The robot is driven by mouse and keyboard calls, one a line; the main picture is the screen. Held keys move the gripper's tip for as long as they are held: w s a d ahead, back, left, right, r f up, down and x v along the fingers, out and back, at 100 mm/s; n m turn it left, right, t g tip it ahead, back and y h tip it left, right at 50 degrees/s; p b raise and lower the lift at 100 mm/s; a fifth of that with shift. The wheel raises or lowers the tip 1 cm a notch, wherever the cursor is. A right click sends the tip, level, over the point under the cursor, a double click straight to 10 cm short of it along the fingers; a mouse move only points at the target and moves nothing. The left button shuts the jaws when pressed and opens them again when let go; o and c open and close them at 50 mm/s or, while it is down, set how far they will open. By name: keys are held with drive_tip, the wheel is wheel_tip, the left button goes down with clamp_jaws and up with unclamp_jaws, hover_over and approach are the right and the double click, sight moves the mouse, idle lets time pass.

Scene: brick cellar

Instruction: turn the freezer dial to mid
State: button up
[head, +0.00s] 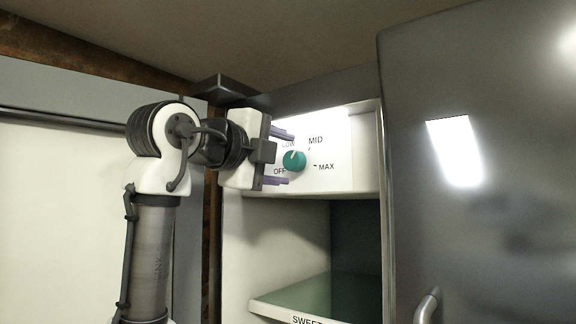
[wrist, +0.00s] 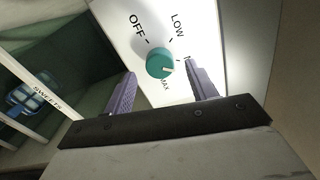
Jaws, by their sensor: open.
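The freezer dial is a round teal knob (head: 294,161) on a white panel (head: 341,151) marked OFF, LOW, MID and MAX. It also shows in the wrist view (wrist: 159,63). Its pale pointer mark seems to point up near LOW in the head view, but toward the lower right, near MAX, in the wrist view; I cannot tell its exact setting. My gripper (head: 286,159) is open and faces the panel. One purple finger lies above the dial and one below it in the head view. In the wrist view the fingers (wrist: 160,77) flank it, apart from it.
Below the panel is an open compartment with a shelf (head: 307,294) labelled SWEETS. A blue item (wrist: 27,98) sits by that label in the wrist view. A large grey door (head: 480,240) with a handle (head: 427,306) stands close on the right.

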drive_tip(key=b+v, duration=0.2)
drive_tip(key=v, duration=0.9)
drive_tip(key=shift+b, duration=0.4)
